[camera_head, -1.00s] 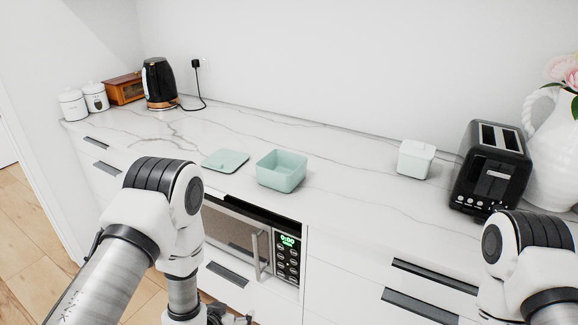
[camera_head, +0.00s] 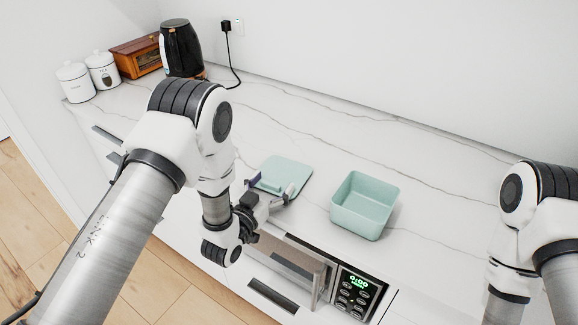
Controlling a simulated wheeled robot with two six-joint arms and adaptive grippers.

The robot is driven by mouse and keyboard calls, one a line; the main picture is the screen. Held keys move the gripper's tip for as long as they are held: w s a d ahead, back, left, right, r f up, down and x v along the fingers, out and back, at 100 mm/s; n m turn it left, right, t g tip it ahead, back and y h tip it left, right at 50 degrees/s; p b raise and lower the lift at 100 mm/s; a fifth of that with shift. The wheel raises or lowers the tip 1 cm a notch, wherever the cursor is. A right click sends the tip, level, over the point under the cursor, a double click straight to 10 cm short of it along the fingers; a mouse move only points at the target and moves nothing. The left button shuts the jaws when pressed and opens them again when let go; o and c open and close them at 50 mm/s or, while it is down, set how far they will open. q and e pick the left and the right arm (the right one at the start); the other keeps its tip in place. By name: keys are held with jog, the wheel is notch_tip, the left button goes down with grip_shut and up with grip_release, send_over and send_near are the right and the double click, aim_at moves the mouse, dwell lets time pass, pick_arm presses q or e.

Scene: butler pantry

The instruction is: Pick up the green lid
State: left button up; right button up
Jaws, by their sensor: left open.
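The green lid (camera_head: 289,173) lies flat on the white marble counter, with a raised handle on top near its front left side. My left gripper (camera_head: 270,190) is open at the lid's front edge, its fingers pointing toward the handle. One finger is by the lid's left side and the other by its front right. I cannot tell whether either finger touches the lid. The matching green box (camera_head: 365,205) stands open and empty to the right of the lid. My right gripper is out of view; only part of my right arm shows.
A black kettle (camera_head: 183,50), a wooden box (camera_head: 138,56) and two white canisters (camera_head: 75,82) (camera_head: 103,70) stand at the back left. A microwave (camera_head: 345,290) sits under the counter's front edge. The counter behind the lid and box is clear.

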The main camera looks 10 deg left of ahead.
pick_arm(q)
jog(key=shift+a+f, duration=0.15)
jog(key=shift+s+a+r, duration=0.1)
jog(key=shift+s+r, duration=0.1)
jog(key=shift+s, duration=0.25)
jog(key=shift+s+a+r, duration=0.1)
jog(key=shift+s+r, duration=0.1)
jog(key=c, duration=1.2)
jog(key=shift+w+d+f, duration=0.2)
jog(key=shift+c, duration=0.3)
